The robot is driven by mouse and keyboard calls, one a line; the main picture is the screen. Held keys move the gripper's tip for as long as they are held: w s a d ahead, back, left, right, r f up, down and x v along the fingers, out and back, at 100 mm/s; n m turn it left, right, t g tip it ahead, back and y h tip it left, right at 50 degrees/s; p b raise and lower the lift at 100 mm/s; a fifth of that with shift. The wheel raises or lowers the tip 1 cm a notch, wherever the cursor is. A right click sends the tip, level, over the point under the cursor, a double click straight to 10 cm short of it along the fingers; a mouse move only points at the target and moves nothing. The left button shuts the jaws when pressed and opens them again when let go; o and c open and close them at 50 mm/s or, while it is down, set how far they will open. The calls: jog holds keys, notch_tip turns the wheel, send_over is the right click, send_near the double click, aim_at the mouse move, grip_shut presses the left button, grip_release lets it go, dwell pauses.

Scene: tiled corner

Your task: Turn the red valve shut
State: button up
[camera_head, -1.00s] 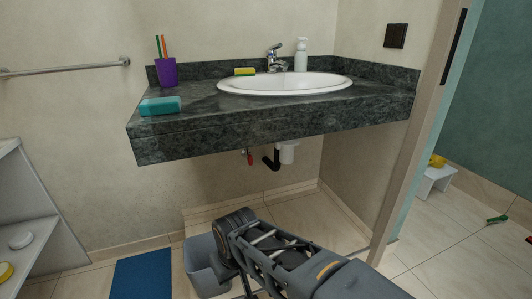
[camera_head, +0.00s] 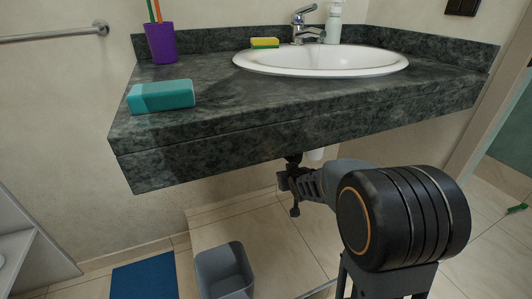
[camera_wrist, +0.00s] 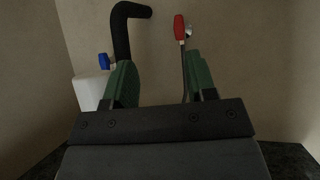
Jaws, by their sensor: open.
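The red valve (camera_wrist: 179,28) shows in the wrist view as a small red handle with a bright metal end, on a thin dark line running down. It appears just past the fingertips of my gripper (camera_wrist: 159,66), nearer the right finger. The green fingers are apart with nothing held between them; I cannot tell whether either touches the valve. In the head view my gripper (camera_head: 292,184) is under the counter, and the arm and gripper hide the red valve there.
A black pipe (camera_wrist: 122,38), a blue valve (camera_wrist: 104,61) and a white fitting (camera_wrist: 88,92) lie close by on the wrist view's left. The dark stone counter (camera_head: 215,150) hangs just above my arm. A grey bin (camera_head: 222,270) and blue mat (camera_head: 143,277) are on the floor.

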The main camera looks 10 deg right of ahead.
jog(key=w+a+f+t+y, duration=0.1)
jog(key=w+t, duration=0.1)
jog(key=w, duration=0.5)
jog(key=w+a+f+n+t+y+b, duration=0.1)
jog(key=w+f+t, duration=0.1)
jog(key=w, duration=0.6)
jog(key=w+a+f+t+y, duration=0.1)
jog(key=w+f+t, duration=0.1)
jog(key=w, duration=0.6)
jog(key=shift+f+n+y, duration=0.1)
jog(key=shift+n+y, duration=0.3)
jog(key=shift+c, duration=0.3)
jog(key=c, duration=0.7)
jog(key=shift+a, duration=0.1)
jog(key=shift+c, duration=0.6)
